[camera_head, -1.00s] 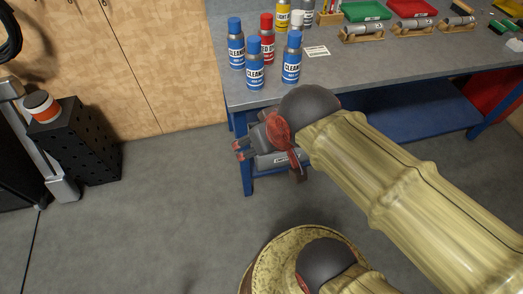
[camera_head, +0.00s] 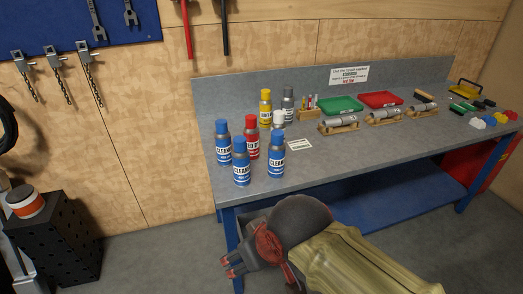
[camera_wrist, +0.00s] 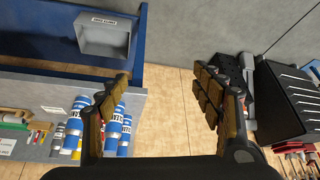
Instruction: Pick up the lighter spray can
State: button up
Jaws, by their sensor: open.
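Several spray cans stand upright near the left end of the workbench. Three are blue cans with CLEAN labels: left (camera_head: 223,145), front (camera_head: 242,163) and right (camera_head: 276,155). A red can (camera_head: 251,138) stands among them. A yellow can (camera_head: 265,109), a white-topped can (camera_head: 278,122) and a dark grey can (camera_head: 287,106) are behind. I cannot tell which can is the lighter one. My gripper (camera_head: 231,266) is below the bench's front left corner, apart from the cans. In the wrist view its fingers (camera_wrist: 165,92) are spread and empty, with blue cans (camera_wrist: 118,130) beyond the left finger.
The bench (camera_head: 330,178) has a blue frame and lower shelf. A green tray (camera_head: 340,104), a red tray (camera_head: 380,99) and metal cylinders on wooden stands (camera_head: 338,124) are farther right. A small white card (camera_head: 299,145) lies beside the cans. A black perforated box (camera_head: 52,240) stands left.

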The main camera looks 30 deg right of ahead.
aim_at(276, 155)
jog(key=l+z, duration=0.25)
jog(key=l, duration=0.65)
jog(key=l+z, duration=0.2)
jog(key=l, duration=0.7)
jog(key=i, duration=0.05)
